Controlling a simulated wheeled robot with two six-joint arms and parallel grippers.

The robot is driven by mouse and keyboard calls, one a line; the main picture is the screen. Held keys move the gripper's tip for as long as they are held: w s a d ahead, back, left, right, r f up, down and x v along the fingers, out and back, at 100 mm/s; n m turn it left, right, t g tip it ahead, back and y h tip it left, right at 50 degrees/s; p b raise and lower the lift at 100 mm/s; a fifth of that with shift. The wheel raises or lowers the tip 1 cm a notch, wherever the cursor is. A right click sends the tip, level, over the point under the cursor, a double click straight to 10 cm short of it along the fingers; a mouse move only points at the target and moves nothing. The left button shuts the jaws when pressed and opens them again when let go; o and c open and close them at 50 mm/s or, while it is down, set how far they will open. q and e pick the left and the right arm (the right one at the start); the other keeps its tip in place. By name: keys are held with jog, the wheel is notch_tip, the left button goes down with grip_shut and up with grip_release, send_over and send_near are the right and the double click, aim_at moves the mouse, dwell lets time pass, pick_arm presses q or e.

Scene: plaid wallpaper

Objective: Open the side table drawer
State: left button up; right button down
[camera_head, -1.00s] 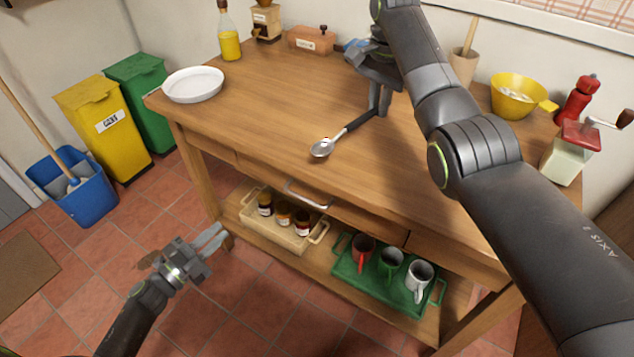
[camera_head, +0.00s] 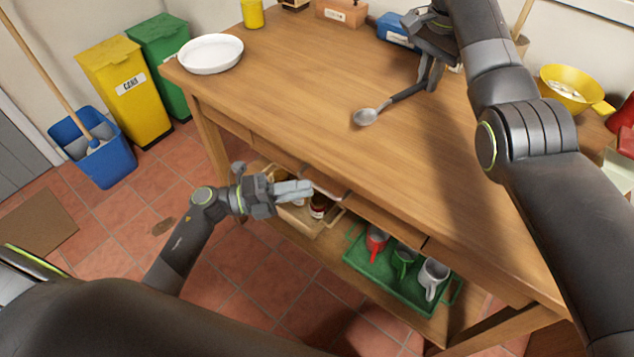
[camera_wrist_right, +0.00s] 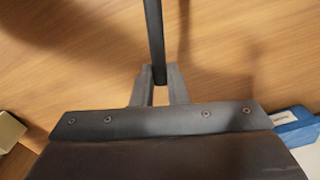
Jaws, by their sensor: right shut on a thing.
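The wooden side table (camera_head: 300,85) has a drawer front (camera_head: 285,163) under its top, which looks flush with the frame. A pale metal bar handle (camera_head: 339,194) is on it, partly hidden by my left gripper. My left gripper (camera_head: 308,190) is in front of the table, fingertips at or very near the handle. I cannot tell whether they touch it or how far apart the fingers are. My right gripper (camera_head: 428,86) is over the tabletop, shut on the black handle of a metal spoon (camera_head: 366,117). The handle also shows between its fingers in the right wrist view (camera_wrist_right: 154,40).
A white dish (camera_head: 211,54) stands at the table's left end. The lower shelf holds a wooden tray (camera_head: 302,222) with jars and a green tray (camera_head: 385,280) with several mugs. Bins and a blue bucket (camera_head: 108,163) stand left. A yellow bowl (camera_head: 566,88) is at right.

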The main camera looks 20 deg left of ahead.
aim_at(316, 185)
pick_arm(q)
jog(key=shift+x, duration=2)
grip_shut()
